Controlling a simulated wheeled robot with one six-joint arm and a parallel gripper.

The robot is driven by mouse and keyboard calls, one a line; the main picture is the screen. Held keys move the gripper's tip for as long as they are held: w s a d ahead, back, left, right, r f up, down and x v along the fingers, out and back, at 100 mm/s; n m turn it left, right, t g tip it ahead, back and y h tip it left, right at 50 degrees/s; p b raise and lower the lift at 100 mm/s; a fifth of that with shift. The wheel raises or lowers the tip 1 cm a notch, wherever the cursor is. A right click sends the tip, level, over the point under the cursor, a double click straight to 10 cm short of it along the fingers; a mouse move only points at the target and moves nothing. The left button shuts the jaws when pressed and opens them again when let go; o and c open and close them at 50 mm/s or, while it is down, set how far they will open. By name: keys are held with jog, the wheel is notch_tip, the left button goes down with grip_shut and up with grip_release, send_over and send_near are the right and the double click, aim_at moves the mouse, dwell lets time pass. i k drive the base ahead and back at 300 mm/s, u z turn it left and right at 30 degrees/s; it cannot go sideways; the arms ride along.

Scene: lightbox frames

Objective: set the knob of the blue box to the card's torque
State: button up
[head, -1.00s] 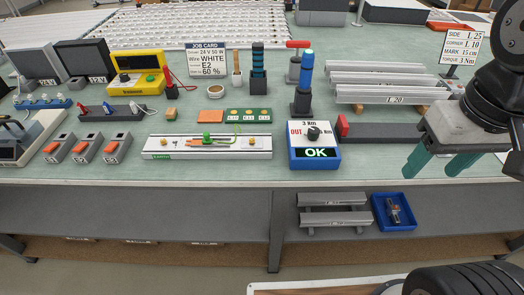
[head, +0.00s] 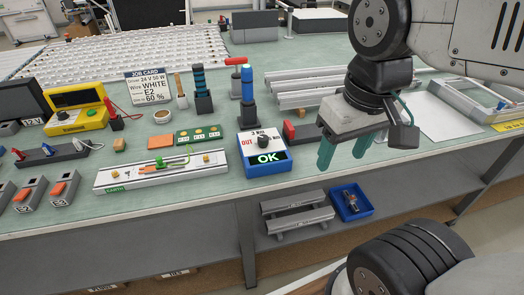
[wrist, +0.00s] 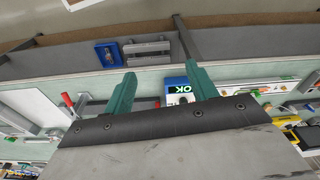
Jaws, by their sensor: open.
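The blue box (head: 279,166) stands near the table's front edge, its panel reading OK in green and OUT in red. Its dark round knob (head: 264,141) sits on the white top face; the torque numbers are too small to read surely. In the wrist view the blue box (wrist: 172,82) shows between the fingers, farther off. My gripper (head: 345,148) is open and empty, fingers down, right of the box and apart from it. The wrist view shows its teal fingers (wrist: 160,76) spread.
A red-ended grey block (head: 300,134) lies between box and gripper. A blue-topped upright tool (head: 247,86) stands behind the box. A green-fitted rail (head: 160,172) lies to the left, the job card (head: 148,87) farther back. A blue tray (head: 352,212) sits on the lower shelf.

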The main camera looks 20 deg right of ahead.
aim_at(263, 139)
jog(key=u, duration=0.05)
jog(key=k, duration=1.05)
jog(key=z, duration=0.55)
jog(key=i, duration=1.3)
jog(key=u, duration=0.8)
